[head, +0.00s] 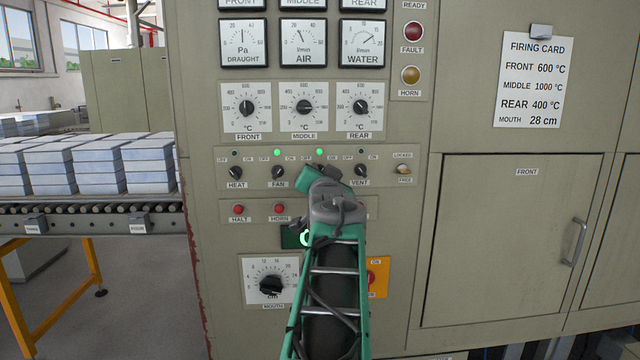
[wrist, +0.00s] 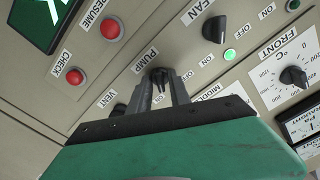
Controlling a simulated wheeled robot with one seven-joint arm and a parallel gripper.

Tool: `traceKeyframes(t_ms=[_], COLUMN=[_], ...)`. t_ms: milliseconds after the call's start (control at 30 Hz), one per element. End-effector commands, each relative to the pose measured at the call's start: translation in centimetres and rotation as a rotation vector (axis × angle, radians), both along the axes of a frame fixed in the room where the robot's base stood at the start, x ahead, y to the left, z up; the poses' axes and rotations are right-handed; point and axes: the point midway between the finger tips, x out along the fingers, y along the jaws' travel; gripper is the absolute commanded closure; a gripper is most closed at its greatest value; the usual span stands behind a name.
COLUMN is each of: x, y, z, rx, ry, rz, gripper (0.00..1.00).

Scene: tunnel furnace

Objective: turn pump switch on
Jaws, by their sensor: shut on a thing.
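The pump switch (wrist: 160,74), a small black knob beside the PUMP label, sits between the two grey fingers of my gripper (wrist: 160,84) in the wrist view. The fingers are shut on it. In the head view, my gripper (head: 317,172) reaches the panel between the fan and vent switches and hides the pump knob. The lamp above the pump switch (head: 319,152) glows green. The knob's exact angle is hard to tell behind the fingers.
The fan switch (head: 278,172) has a lit green lamp; the heat switch (head: 235,171) and vent switch (head: 360,171) have dark lamps. Red buttons (head: 238,209) sit below. Temperature dials (head: 304,107) are above. A closed furnace door (head: 505,240) is right; a roller conveyor (head: 90,208) carries stacked blocks left.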

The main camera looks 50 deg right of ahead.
Motion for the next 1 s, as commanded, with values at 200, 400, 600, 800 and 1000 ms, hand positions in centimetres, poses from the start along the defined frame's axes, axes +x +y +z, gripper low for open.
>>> traceKeyframes(t_ms=[200, 400, 600, 800, 1000], x=[-0.06, -0.07, -0.07, -0.06, -0.01], y=[-0.06, -0.06, -0.06, -0.06, -0.01], z=[0.01, 0.08, 0.12, 0.12, 0.07], rx=[0.046, 0.061, 0.062, 0.062, 0.063], ry=[-0.055, -0.073, -0.074, -0.074, -0.073], rz=[-0.002, -0.002, -0.002, -0.002, -0.001], gripper=[1.0, 1.0, 1.0, 0.72, 0.69])
